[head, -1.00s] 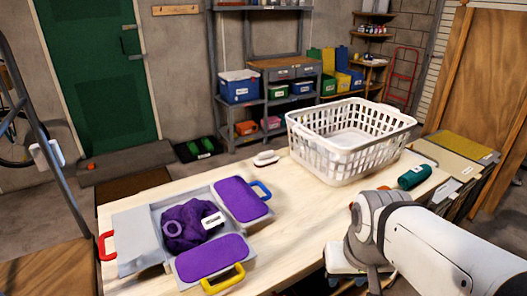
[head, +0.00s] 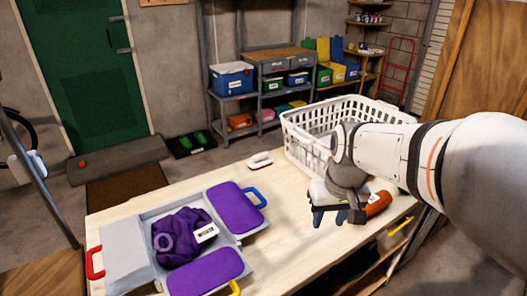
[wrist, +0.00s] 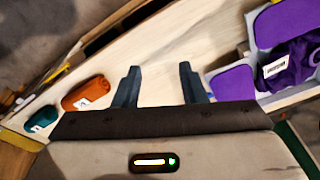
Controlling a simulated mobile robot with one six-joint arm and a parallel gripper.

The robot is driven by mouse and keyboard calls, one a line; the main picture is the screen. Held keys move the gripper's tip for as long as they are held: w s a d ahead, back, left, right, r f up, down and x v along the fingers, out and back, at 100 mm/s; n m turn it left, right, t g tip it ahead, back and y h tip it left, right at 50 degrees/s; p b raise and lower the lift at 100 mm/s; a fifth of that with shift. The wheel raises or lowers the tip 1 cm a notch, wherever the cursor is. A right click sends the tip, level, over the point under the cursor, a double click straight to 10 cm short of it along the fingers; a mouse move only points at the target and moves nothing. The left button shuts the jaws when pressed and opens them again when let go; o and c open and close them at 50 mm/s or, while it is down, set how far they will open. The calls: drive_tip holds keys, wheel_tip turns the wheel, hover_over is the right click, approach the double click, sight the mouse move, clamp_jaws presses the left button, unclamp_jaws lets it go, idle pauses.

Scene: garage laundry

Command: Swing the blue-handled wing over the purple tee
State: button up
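The purple tee (head: 178,238) lies bunched in the middle of the grey folding board, with a white tag on it. The blue-handled wing (head: 236,208) has a purple pad and lies open flat at the board's far right, its blue handle (head: 258,198) pointing right. The tee also shows at the upper right in the wrist view (wrist: 290,62). My gripper (head: 329,216) is open and empty above the table, right of the blue handle and apart from it. Its two fingers (wrist: 160,84) stand well apart in the wrist view.
The yellow-handled wing (head: 205,272) and red-handled wing (head: 124,250) also lie open. A white laundry basket (head: 300,135) stands at the back right. An orange rolled item (head: 377,203) lies right of my gripper. A white brush-like item (head: 260,160) lies at the far edge. Bare tabletop separates gripper and board.

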drive_tip(key=w+a+n+g+p, duration=0.15)
drive_tip(key=w+a+p, duration=0.35)
drive_tip(key=w, duration=1)
drive_tip(key=n+g+y+p, duration=0.1)
drive_tip(key=n+g+p, duration=0.1)
drive_tip(key=n+p, duration=0.15)
approach(259, 195)
drive_tip(key=f, duration=0.1)
drive_tip(key=shift+t, duration=0.25)
drive_tip(key=f, duration=0.5)
drive_tip(key=s+f+p, duration=0.1)
drive_tip(key=f, duration=0.1)
drive_tip(key=shift+a+f, duration=0.15)
drive_tip(key=shift+a, duration=0.25)
drive_tip(key=shift+s, duration=0.1)
clamp_jaws()
drive_tip(key=shift+a, duration=0.1)
